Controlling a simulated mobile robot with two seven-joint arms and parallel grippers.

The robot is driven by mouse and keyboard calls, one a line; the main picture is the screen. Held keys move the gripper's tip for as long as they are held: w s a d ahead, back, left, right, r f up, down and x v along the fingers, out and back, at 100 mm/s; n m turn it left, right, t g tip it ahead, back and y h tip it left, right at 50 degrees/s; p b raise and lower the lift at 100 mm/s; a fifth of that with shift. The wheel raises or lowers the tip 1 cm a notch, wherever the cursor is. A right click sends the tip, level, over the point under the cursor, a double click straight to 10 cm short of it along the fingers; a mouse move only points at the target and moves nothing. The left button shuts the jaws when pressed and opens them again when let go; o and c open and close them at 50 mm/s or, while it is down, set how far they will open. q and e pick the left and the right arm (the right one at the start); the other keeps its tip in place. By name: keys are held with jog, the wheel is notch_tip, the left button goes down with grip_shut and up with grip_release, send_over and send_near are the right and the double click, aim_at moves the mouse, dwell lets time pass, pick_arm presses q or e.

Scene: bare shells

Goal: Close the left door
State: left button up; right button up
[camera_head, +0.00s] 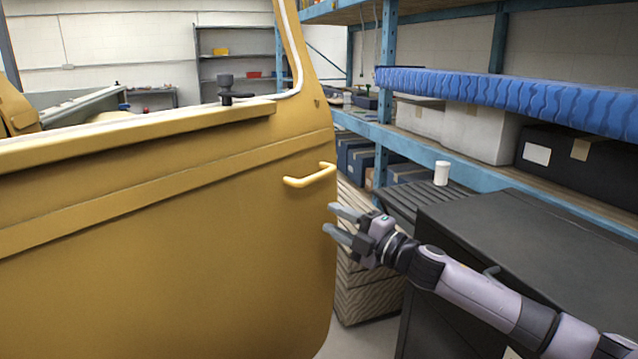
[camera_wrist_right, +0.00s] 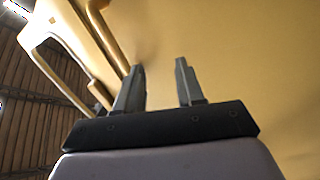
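The yellow vehicle door (camera_head: 190,255) fills the left half of the head view, with a yellow bar handle (camera_head: 311,176) near its right edge. My right gripper (camera_head: 331,218) is just below the handle, by the door's right edge, with its fingers apart and nothing between them. In the right wrist view the two fingertips (camera_wrist_right: 160,66) point at the door's yellow surface (camera_wrist_right: 235,60), and the handle (camera_wrist_right: 108,35) is above and left of them. I cannot tell whether the fingertips touch the door. My left gripper is not in view.
A black cabinet (camera_head: 530,255) stands at the lower right, under my right arm. A blue-framed shelf (camera_head: 470,178) with boxes and a white cup (camera_head: 441,173) runs along the right. A striped crate (camera_head: 365,285) sits behind the door's edge. Grey shelving (camera_head: 237,65) stands at the back.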

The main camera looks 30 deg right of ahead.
aim_at(321, 177)
jog(key=r, duration=0.2)
jog(key=w+d+r+n, duration=0.1)
jog(key=r, duration=0.1)
jog(key=d+r+n+y, duration=0.1)
jog(key=r, duration=0.1)
jog(key=shift+w+d+r, duration=0.1)
jog(key=shift+w+d, duration=0.15)
jog(key=p+x, duration=0.2)
jog(key=x, duration=0.3)
jog(key=shift+r, duration=0.1)
jog(key=shift+x, duration=0.85)
grip_shut()
